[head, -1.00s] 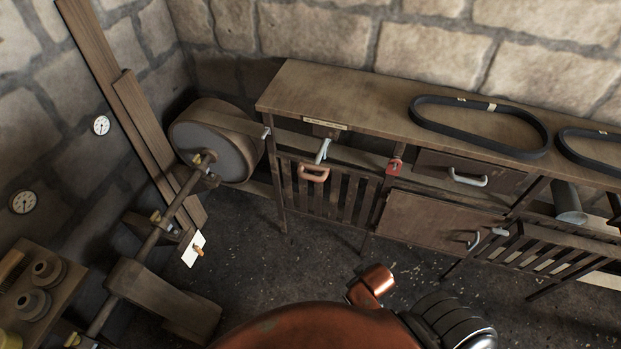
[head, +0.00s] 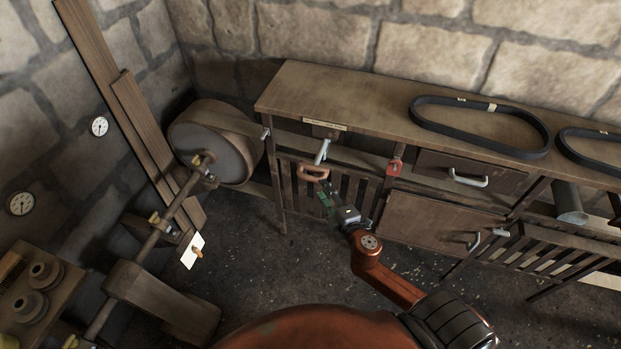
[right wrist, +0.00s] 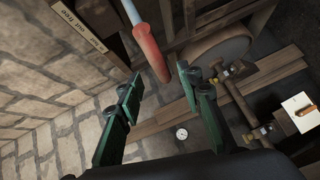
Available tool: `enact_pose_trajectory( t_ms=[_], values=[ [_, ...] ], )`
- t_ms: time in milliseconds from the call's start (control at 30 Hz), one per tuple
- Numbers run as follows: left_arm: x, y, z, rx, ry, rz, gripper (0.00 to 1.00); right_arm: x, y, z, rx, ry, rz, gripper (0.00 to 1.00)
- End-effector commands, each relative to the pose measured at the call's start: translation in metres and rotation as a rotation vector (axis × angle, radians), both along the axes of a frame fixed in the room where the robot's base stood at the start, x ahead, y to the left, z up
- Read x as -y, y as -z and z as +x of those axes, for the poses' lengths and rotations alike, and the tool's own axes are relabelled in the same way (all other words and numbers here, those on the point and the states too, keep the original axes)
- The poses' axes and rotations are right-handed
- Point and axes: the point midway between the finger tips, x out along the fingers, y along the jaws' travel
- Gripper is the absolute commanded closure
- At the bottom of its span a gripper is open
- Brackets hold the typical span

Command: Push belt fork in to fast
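The belt fork lever shows in the head view as a pale grey rod (head: 322,151) with an orange-red grip (head: 313,172), below a small label plate (head: 324,124) on the bench front. In the right wrist view the red grip (right wrist: 151,56) hangs down on its grey rod, its end lying visually between my fingertips. My right gripper (head: 322,190) is just below and beside the grip in the head view. Its green fingers are spread apart in the right wrist view (right wrist: 162,80); contact with the grip cannot be told. My left gripper is out of view.
A wooden bench (head: 360,103) carries black belts (head: 430,101). A red bracket (head: 395,168) and a drawer handle (head: 467,180) are right of the lever. A large pulley (head: 210,150) and shaft (head: 150,240) stand left. The floor between is clear.

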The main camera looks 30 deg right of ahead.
Motion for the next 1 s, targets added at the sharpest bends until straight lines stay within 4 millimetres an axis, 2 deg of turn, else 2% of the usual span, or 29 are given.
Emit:
enact_pose_trajectory(
  t_ms=[167,400,600,1000],
  values=[
    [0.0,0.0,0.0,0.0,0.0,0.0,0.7,-0.009,0.0,0.016,0.01,-0.052,-0.048,0.66],
    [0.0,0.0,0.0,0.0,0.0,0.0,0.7,-0.005,0.005,0.053,0.01,-0.048,-0.047,0.66],
    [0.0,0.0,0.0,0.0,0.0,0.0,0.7,-0.004,0.01,0.076,0.008,-0.047,-0.044,0.66],
    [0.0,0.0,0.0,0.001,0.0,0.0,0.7,-0.003,0.011,0.082,0.007,-0.047,-0.043,0.68]
  ],
)
